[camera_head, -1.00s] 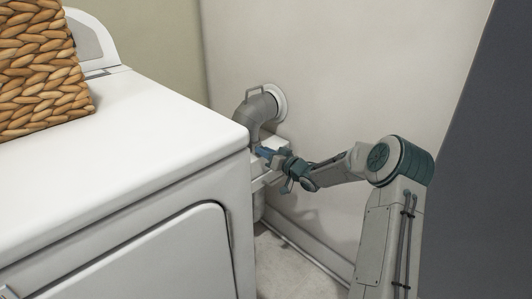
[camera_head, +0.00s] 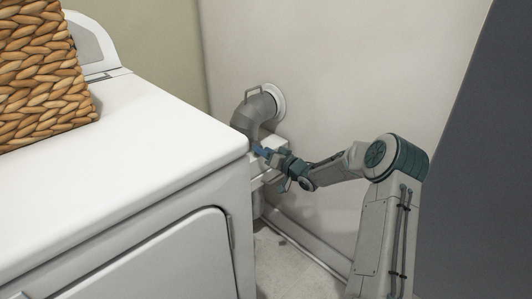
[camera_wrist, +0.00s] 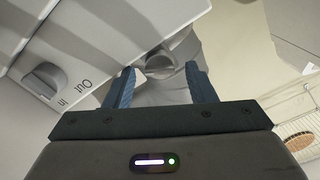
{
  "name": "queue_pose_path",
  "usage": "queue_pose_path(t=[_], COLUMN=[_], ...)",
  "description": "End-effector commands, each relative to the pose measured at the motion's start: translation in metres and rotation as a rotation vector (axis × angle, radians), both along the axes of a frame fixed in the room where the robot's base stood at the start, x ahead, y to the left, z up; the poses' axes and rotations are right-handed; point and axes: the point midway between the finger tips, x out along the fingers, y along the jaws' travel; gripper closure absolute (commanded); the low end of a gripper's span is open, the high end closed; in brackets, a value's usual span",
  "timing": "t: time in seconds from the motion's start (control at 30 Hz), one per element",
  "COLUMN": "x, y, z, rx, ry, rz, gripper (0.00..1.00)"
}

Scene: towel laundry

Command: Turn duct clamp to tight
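A grey elbow duct (camera_head: 247,115) runs from a round white wall collar (camera_head: 277,101) down behind the dryer. A thin grey loop-like handle (camera_head: 253,89) stands on top of the duct near the wall; it may be the duct clamp, but I cannot be sure. My gripper (camera_head: 260,150) is beside the lower part of the duct, at the white box behind the dryer. In the wrist view, my gripper's blue fingers (camera_wrist: 163,86) are spread apart. A rounded grey part (camera_wrist: 160,65) shows beyond and between them; contact is not visible.
The white box (camera_head: 271,147) carries a grey knob (camera_wrist: 45,80) with "Out" and "In" lettering, left of my fingers. The white dryer (camera_head: 130,130) with a wicker basket (camera_head: 42,75) fills the left. Wall stands close behind; floor (camera_head: 285,270) is clear between dryer and wall.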

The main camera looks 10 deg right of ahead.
Motion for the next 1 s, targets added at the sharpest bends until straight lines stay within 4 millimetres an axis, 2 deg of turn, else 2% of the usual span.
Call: queue_pose_path(t=[0.43, 0.5, 1.0], x=[-0.002, -0.016, -0.1], y=[-0.001, -0.012, -0.067], z=[-0.005, 0.003, 0.003], rx=[-0.117, -0.114, -0.111], ry=[-0.076, -0.07, -0.071], rz=[-0.001, -0.003, -0.003], gripper=[0.49, 0.49, 0.49])
